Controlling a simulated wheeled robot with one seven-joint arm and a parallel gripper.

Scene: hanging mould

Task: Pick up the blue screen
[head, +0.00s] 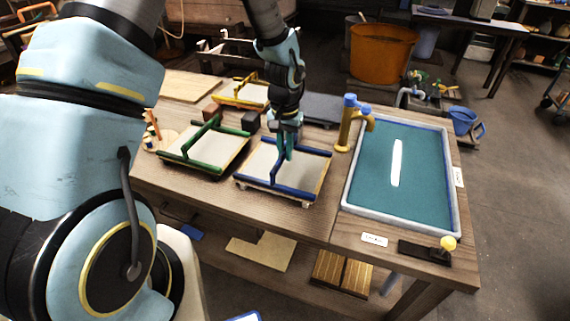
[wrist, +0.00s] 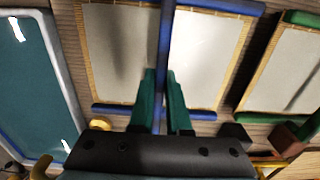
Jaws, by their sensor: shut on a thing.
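The blue screen (head: 312,174) is a pale rectangular sheet with blue bars along two edges and a raised blue bar across its middle. It sits on the wooden bench, between the green screen (head: 186,151) and the teal vat. My gripper (head: 289,153) reaches down from above and is shut on the blue middle bar. In the wrist view, the green fingers of my gripper (wrist: 161,88) stand on both sides of the blue bar, and the pale sheet of the blue screen (wrist: 205,60) spreads to both sides. The fingers hide part of the bar.
The teal vat (head: 352,204) with a pale rim stands close to the right. A yellow tap with blue knobs (head: 345,125) rises at its left. A yellow screen (head: 228,100) and dark blocks lie behind. A black strip with a yellow knob (head: 425,252) is at front right.

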